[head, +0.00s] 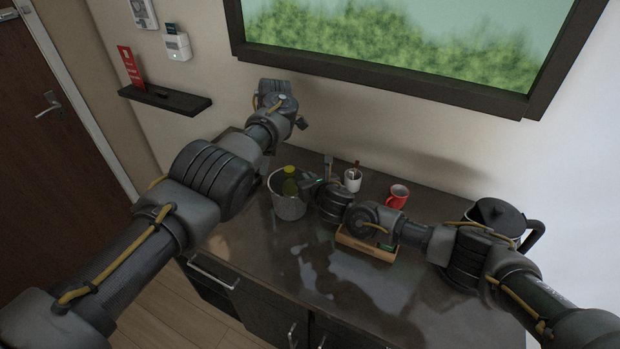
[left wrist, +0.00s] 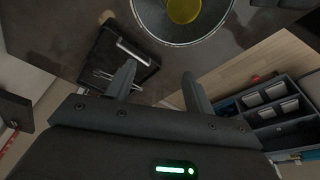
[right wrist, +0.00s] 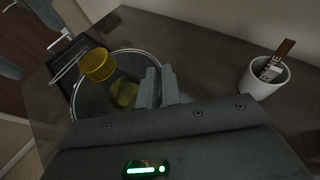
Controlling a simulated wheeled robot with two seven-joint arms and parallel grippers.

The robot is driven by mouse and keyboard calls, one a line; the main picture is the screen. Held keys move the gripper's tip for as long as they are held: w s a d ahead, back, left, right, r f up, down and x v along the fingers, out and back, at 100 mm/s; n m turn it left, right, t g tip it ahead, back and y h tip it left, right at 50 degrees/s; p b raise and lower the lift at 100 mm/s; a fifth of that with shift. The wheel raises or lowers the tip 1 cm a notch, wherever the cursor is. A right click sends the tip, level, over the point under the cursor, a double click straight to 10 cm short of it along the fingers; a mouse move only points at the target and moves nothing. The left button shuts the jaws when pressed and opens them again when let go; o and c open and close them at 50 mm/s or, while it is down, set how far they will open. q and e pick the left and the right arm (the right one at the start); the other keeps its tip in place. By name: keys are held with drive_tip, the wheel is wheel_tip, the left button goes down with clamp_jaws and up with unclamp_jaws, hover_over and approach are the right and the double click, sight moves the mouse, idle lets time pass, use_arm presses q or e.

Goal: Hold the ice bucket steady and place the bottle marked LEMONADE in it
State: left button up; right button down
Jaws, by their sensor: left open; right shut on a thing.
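The ice bucket (head: 289,209) stands on the dark counter, left of its middle; it also shows in the left wrist view (left wrist: 187,40) and the right wrist view (right wrist: 92,106). A yellow-green bottle with a yellow cap (head: 290,186) stands inside it, its top above the rim; its cap shows in the right wrist view (right wrist: 98,65). I cannot read its label. My right gripper (right wrist: 158,76) is shut at the bucket's right rim, apparently on its wall. My left gripper (left wrist: 158,82) is open and empty, apart from the bucket, at its left in the head view.
A dark box-like thing with metal parts (left wrist: 118,58) is near the left gripper. The front counter is clear.

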drive_tip(key=shift+s+f, duration=0.2)
drive_tip(key=shift+f, duration=0.25)
use_arm(q)
drive_tip(key=v, duration=1.2)
drive_tip(key=shift+s, duration=0.1)
use_arm(e)
drive_tip(key=c, duration=1.7)
unclamp_jaws()
drive_tip(key=shift+o, duration=1)
drive_tip(key=shift+w+r, duration=0.15)
drive_tip(key=shift+r, duration=0.1)
drive_tip(key=v, duration=1.2)
